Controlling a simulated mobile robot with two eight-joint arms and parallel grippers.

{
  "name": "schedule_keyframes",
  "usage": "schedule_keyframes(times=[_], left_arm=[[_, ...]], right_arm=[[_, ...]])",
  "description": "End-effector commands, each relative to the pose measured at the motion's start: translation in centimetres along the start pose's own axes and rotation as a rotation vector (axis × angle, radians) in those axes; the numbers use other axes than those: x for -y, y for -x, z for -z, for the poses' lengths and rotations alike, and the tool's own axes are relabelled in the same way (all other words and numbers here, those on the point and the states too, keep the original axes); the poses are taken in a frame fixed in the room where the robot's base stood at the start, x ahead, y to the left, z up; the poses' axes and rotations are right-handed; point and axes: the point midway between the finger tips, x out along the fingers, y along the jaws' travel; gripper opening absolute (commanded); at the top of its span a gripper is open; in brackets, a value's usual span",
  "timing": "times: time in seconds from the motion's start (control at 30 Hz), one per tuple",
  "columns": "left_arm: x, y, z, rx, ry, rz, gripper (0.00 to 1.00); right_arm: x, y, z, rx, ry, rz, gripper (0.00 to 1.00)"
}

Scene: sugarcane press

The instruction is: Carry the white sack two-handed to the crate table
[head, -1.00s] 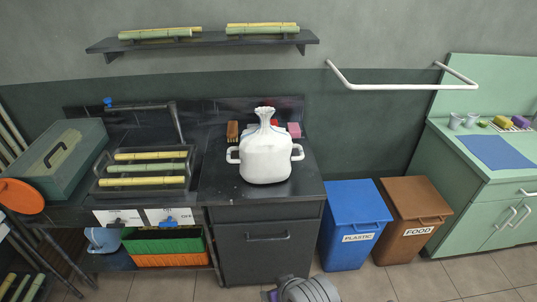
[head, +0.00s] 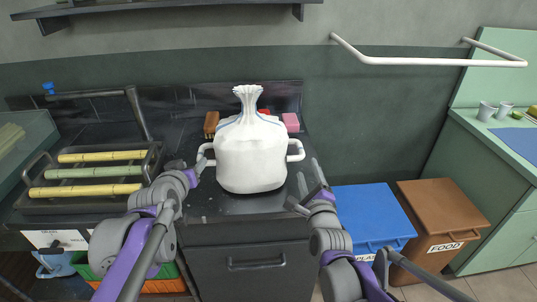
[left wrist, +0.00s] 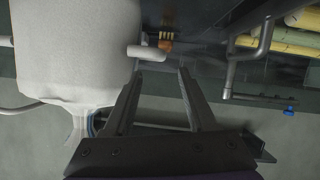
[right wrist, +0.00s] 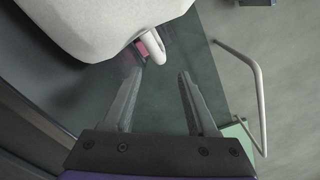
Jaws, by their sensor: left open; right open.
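My right gripper (head: 306,180) is open at the sack's right, close to and below the right handle (head: 297,150). In the right wrist view the handle (right wrist: 152,45) is past the left fingertip. Both grippers are empty. The crate table is not identifiable.
A tray with several cane pieces (head: 95,173) lies left on the counter. A brown block (head: 211,124) and a pink block (head: 291,122) sit behind the sack. Blue (head: 365,215) and brown (head: 440,210) bins stand to the right. A white rail (head: 430,61) juts from the wall.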

Motion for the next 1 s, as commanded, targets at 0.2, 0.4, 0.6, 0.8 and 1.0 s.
schedule_keyframes(times=[0.2, 0.4, 0.6, 0.8, 1.0], left_arm=[[0.0, 0.1, 0.1, 0.000, 0.000, 0.000, 0.57], [0.0, -0.9, 0.1, 0.001, 0.000, 0.000, 0.57], [-0.1, -4.3, 0.1, 0.001, 0.000, -0.001, 0.57], [0.0, -7.8, 0.1, 0.001, 0.000, 0.000, 0.57], [0.0, -10.0, 0.1, 0.001, 0.000, 0.000, 0.57]], right_arm=[[0.1, 0.1, -0.1, 0.000, 0.000, 0.000, 0.58], [0.1, -1.0, -0.1, 0.000, 0.001, -0.001, 0.58], [0.1, -4.3, -0.1, 0.000, 0.003, -0.001, 0.58], [0.1, -7.8, -0.1, 0.000, 0.002, -0.001, 0.58], [0.1, -10.1, -0.1, 0.000, 0.004, -0.001, 0.58]])
